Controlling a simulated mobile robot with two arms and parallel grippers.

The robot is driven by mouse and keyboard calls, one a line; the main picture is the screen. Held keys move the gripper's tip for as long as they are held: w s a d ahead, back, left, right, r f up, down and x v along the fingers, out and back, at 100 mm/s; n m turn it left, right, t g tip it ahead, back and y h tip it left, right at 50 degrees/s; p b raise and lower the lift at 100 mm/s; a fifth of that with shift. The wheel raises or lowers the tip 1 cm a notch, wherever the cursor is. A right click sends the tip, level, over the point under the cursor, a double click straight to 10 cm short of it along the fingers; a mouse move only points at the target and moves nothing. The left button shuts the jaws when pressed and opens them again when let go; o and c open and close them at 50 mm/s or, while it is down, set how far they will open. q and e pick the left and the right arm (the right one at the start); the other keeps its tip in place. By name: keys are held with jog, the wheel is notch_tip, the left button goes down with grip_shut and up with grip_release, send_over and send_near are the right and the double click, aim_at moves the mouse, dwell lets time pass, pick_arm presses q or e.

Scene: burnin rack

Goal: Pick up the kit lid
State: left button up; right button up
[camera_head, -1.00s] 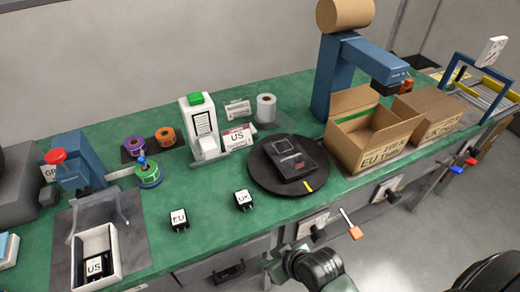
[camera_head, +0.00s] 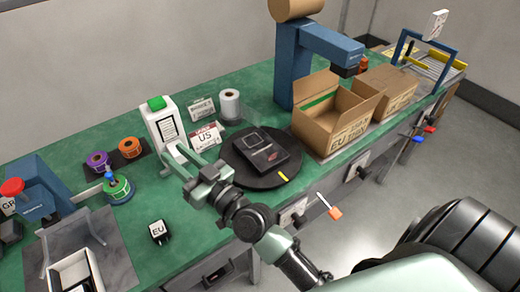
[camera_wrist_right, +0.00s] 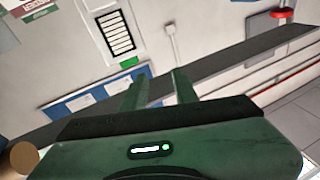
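I cannot clearly make out a kit lid in either view. An open white kit box (camera_head: 88,262) stands on a grey mat at the lower left of the head view, cut off by the bottom edge. A clear, thin item (camera_head: 82,230) lies on the mat behind it; I cannot tell what it is. My right gripper (camera_head: 178,160) is over the bench, between the white label printer and the turntable. Its two fingers are apart, with nothing between them; they also show apart in the right wrist view (camera_wrist_right: 158,88). My left gripper is not in view.
A dark turntable (camera_head: 245,173) carries a black device (camera_head: 268,154). The white printer (camera_head: 165,122), a US sign (camera_head: 207,138) and an EU plug (camera_head: 158,231) stand nearby. An open EU carton (camera_head: 345,132) is at the right. The green bench front (camera_head: 140,275) has clear room.

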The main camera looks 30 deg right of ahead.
jog(key=w+d+r+m+t+h, duration=0.4)
jog(key=d+r+m+h, duration=0.1)
jog(key=m+h, duration=0.1)
jog(key=m+g+h, duration=1.4)
jog(key=g+h, duration=0.1)
send_over(266, 163)
jog(key=w+a, duration=0.5)
notch_tip(266, 163, down, 9)
jog(key=s+f+g, duration=0.3)
jog(key=g, duration=0.1)
jog(key=s+a+f+g+y, duration=0.1)
jog(key=s+f+g, duration=0.1)
jog(key=shift+s+a+f, duration=0.1)
jog(key=shift+s+f, duration=0.25)
jog(key=shift+s+f+g, duration=0.15)
jog(key=shift+g, duration=0.15)
jog(key=p+x, duration=0.1)
jog(key=x, duration=0.5)
jog(key=shift+d+f, duration=0.15)
jog(key=shift+d, duration=0.1)
jog(key=shift+w+d+f+p, duration=0.2)
jog(key=shift+d+f+p, duration=0.1)
jog(key=shift+d, duration=0.2)
grip_shut()
